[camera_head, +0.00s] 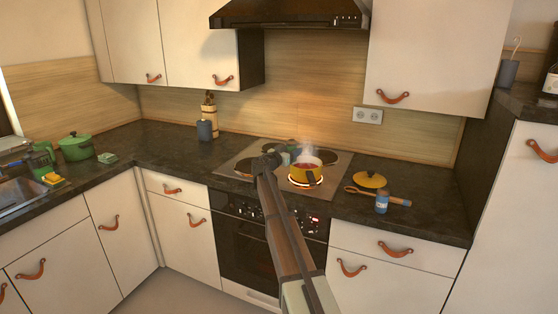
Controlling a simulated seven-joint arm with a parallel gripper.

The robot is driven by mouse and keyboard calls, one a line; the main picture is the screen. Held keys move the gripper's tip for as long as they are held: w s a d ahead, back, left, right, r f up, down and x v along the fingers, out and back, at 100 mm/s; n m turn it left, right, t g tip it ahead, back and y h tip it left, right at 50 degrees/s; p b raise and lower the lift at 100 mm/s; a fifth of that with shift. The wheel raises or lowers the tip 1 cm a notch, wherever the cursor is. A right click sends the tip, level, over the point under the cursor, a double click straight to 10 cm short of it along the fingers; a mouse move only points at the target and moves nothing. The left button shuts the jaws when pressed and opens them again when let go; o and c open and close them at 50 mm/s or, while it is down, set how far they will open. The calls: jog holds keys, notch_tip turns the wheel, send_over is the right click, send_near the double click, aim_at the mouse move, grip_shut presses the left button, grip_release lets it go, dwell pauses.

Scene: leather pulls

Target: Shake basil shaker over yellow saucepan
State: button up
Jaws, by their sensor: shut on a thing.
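The yellow saucepan (306,171) stands on the front right burner, which glows orange beneath it. It has reddish contents, and steam rises from it. My gripper (283,153) is at the far end of my arm, above the hob and just left of the saucepan. It is shut on a small pale greenish thing (285,158), which I take to be the basil shaker. My arm hides much of it, and I cannot read a label or tell its tilt.
On the counter right of the hob are a yellow lid (370,180), a wooden utensil (388,197) and a small blue-labelled jar (381,204). A dark cup (205,131) stands left of the hob. The range hood (290,14) is overhead. A green pot (75,148) stands far left.

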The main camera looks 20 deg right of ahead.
jog(key=shift+w+d+m+g+h, duration=0.15)
jog(key=shift+w+d+g, duration=0.05)
jog(key=shift+d, duration=0.25)
jog(key=shift+w+d+m+g+h, duration=0.15)
jog(key=shift+w+d+g, duration=0.05)
jog(key=shift+d, duration=0.25)
jog(key=shift+d+m+g, duration=0.3)
jog(key=m+y, duration=0.3)
jog(key=y, duration=0.1)
jog(key=f+m+y, duration=0.1)
jog(key=m+y, duration=0.1)
jog(key=y, duration=0.2)
jog(key=m+y, duration=0.3)
jog(key=y, duration=0.1)
jog(key=shift+f+m, duration=0.25)
jog(key=shift+m, duration=0.05)
jog(key=shift+s+r+m+t+y, duration=0.1)
jog(key=shift+r+m+t+y, duration=0.3)
jog(key=shift+y, duration=0.3)
jog(key=shift+d+r+m+t+y, duration=0.1)
jog(key=shift+r+m+t+y, duration=0.2)
jog(key=shift+y, duration=0.2)
